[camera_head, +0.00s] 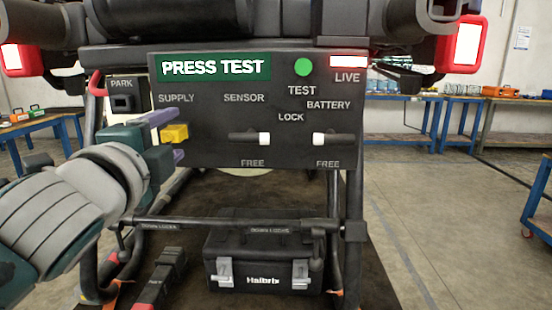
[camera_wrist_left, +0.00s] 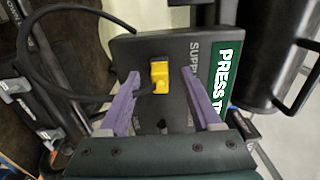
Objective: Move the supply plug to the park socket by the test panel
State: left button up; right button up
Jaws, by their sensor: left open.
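The yellow supply plug (camera_head: 175,133) sits at the panel's left side under the SUPPLY label. It also shows in the left wrist view (camera_wrist_left: 159,77), against the dark panel face. The park socket (camera_head: 124,102) is a dark box labelled PARK, just left of the test panel (camera_head: 290,180); nothing yellow is in it. My left gripper (camera_head: 178,134) is open, its purple fingers on either side of the plug. In the left wrist view, the gripper (camera_wrist_left: 160,74) shows gaps between both fingers and the plug. My right gripper is not in view.
A black cable (camera_wrist_left: 35,75) loops at the left of the wrist view. A red hook (camera_head: 97,84) is beside the park socket. A black toolbox (camera_head: 262,250) stands below the panel behind a crossbar (camera_head: 230,222). Blue workbenches (camera_head: 400,136) stand far back.

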aim_at(169, 137)
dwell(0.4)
pick_arm(q)
grip_shut()
dwell(0.4)
dwell(0.7)
jog(key=shift+s+p, duration=0.8)
jog(key=shift+s, duration=0.75)
jog(key=shift+s+a+p, duration=0.1)
jog(key=shift+s+p, duration=0.35)
jog(key=shift+s, duration=1)
